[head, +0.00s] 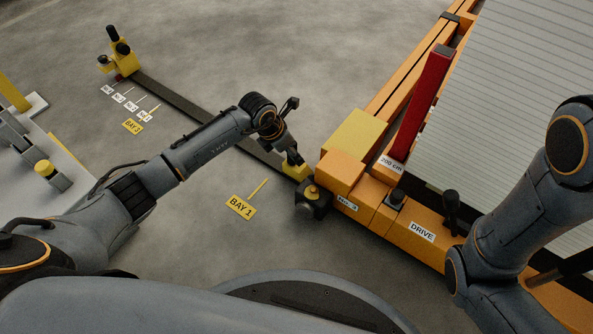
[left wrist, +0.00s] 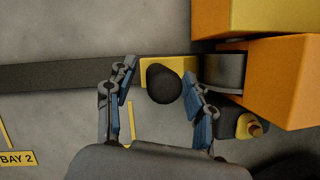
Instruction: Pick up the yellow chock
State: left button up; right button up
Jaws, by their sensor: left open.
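The yellow chock (head: 295,172) sits on the dark floor rail, close to the orange machine's end. In the left wrist view its yellow body (left wrist: 151,67) shows below a dark rounded knob (left wrist: 163,86). My left gripper (head: 293,158) is over the chock, pointing down. In the left wrist view its two blue-padded fingers (left wrist: 160,76) are open, one on each side of the knob, with a visible gap on the left. Whether the right finger touches it I cannot tell. My right arm is at the right, but its gripper is out of view.
The orange machine (head: 372,202) with a DRIVE label stands right beside the chock. A dark block with a yellow knob (head: 312,191) juts out near it. The dark rail (head: 185,105) runs to a yellow end piece (head: 121,62). Grey floor around the rail is mostly clear.

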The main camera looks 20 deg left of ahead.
pick_arm(q)
jog(key=shift+b+x, duration=0.35)
jog(key=shift+x, duration=0.55)
jog(key=shift+r, duration=0.1)
jog(key=shift+r, duration=0.1)
grip_shut()
